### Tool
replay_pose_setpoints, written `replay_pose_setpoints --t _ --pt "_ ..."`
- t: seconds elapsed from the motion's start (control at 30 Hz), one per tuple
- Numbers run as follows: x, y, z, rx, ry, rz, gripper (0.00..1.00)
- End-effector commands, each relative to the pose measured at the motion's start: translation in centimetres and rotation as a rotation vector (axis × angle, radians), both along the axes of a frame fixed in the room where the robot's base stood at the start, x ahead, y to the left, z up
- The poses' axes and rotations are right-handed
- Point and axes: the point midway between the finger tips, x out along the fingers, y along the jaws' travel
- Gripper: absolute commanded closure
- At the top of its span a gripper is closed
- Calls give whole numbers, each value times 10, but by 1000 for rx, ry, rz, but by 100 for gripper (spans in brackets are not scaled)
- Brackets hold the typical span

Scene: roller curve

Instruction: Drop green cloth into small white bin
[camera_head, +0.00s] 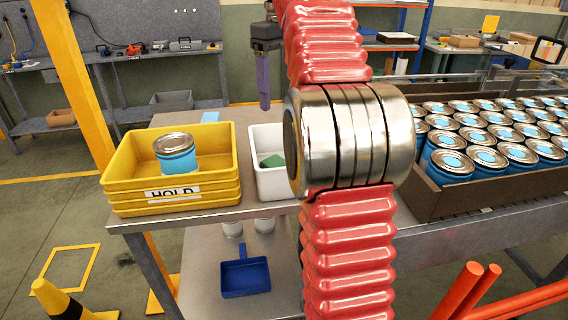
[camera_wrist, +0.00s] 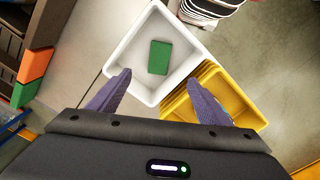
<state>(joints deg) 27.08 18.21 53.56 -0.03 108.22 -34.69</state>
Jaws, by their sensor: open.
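The small white bin (camera_head: 268,184) stands on the grey table, partly hidden behind my arm. The green cloth (camera_head: 272,161) lies inside it, and in the wrist view the folded green cloth (camera_wrist: 159,57) rests on the floor of the white bin (camera_wrist: 126,42). My gripper (camera_wrist: 158,77) is open, with nothing between its purple fingers. In the head view my gripper (camera_head: 264,105) hangs pointing down above and behind the bin, apart from the cloth.
A yellow HOLD bin (camera_head: 215,182) with a blue-labelled can (camera_head: 176,158) stands left of the white bin. A tray (camera_head: 440,198) of many similar cans is at the right. A blue dustpan (camera_head: 246,279) lies on the lower shelf.

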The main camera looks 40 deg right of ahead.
Motion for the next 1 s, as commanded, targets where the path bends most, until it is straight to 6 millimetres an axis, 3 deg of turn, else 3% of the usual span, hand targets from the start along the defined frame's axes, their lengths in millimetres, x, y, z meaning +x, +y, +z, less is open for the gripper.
replay_pose_setpoints --t 0.3,1.0 --pt "0 0 17 0 0 0 28" --pt "-1 0 18 0 0 -1 28"
